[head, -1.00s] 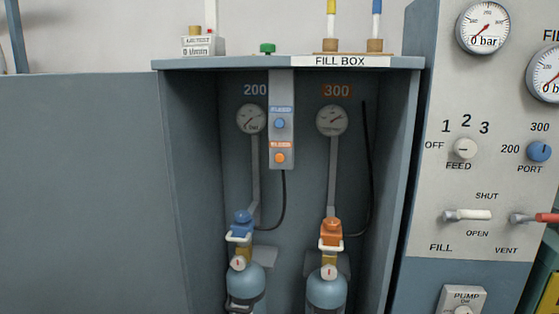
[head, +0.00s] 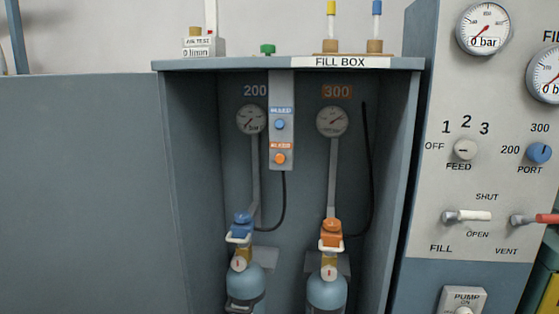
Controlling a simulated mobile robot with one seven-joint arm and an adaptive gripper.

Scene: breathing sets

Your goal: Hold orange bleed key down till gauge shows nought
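The orange bleed key (head: 280,158) is a round button on the grey strip at the back of the fill box, below a blue bleed key (head: 280,125). The gauge under the orange 300 label (head: 331,121) is small, and I cannot read its value. The gauge under the 200 label (head: 251,119) has its needle toward the lower left. An orange connector (head: 331,233) sits on the right cylinder (head: 326,289), below the 300 gauge. My gripper is not in view, and nothing touches the orange key.
The fill box is an open-fronted recess; its side walls and top board (head: 355,62) frame the keys. A blue connector (head: 242,227) tops the left cylinder (head: 244,282). The control panel at right carries a fill lever (head: 468,215) and a red vent lever (head: 540,218).

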